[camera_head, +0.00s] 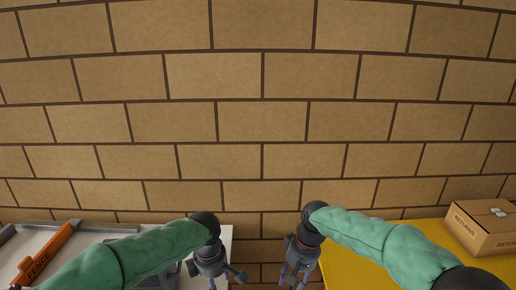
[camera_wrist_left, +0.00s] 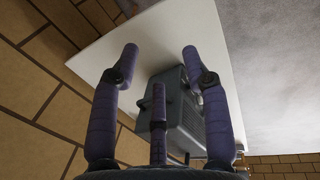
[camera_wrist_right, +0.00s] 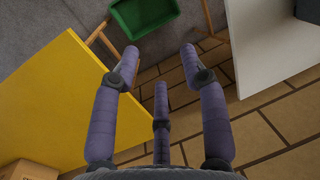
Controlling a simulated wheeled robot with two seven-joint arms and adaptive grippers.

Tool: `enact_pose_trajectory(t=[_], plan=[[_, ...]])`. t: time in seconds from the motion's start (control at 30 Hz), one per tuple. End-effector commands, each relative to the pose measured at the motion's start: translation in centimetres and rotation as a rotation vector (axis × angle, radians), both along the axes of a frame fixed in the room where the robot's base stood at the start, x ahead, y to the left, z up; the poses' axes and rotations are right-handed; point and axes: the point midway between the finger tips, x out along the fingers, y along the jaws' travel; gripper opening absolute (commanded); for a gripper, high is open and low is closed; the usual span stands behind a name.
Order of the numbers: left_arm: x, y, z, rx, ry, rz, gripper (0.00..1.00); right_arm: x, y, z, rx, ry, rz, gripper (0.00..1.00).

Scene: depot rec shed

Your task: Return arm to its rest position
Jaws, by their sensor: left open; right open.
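My left arm, in a green sleeve, comes in from the left in the head view. Its gripper (camera_head: 213,274) is open and empty near the right edge of the white table. In the left wrist view its purple fingers (camera_wrist_left: 160,52) are spread, with a dark grey box-like thing (camera_wrist_left: 183,125) beyond them on the white table. My right arm comes in from the right. Its gripper (camera_head: 297,272) is open and empty by the left edge of the yellow table. In the right wrist view its fingers (camera_wrist_right: 158,54) are spread, with nothing between them.
The white table (camera_head: 95,236) holds an orange piece marked FENCE (camera_head: 44,256). A cardboard box marked RETURNS (camera_head: 480,228) stands on the yellow table (camera_head: 345,268). A gap separates the tables. A green bin (camera_wrist_right: 143,18) is below. A block wall (camera_head: 262,120) stands behind.

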Motion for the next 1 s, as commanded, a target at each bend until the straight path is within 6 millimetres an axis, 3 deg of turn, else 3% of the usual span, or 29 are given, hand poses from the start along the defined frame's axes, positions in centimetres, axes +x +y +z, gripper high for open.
enact_pose_trajectory(t=[0.27,0.47,0.7,0.9,1.0], plan=[[-0.5,-1.1,-6.3,-0.038,0.035,-0.208,0.47,-0.4,0.4,-6.4,0.032,0.011,-0.017,0.44],[-2.2,-2.0,-13.3,-0.092,0.051,-0.430,0.47,-2.0,0.6,-13.5,0.066,0.021,-0.048,0.44],[-7.3,-2.9,-23.6,-0.179,0.019,-0.760,0.47,-7.1,0.7,-24.0,0.118,0.033,-0.124,0.44],[-13.0,-3.0,-30.2,-0.209,-0.043,-0.995,0.47,-13.2,0.5,-30.5,0.144,0.039,-0.203,0.44],[-16.2,-2.8,-32.7,-0.204,-0.074,-1.103,0.47,-16.5,0.4,-32.8,0.149,0.039,-0.244,0.44]])
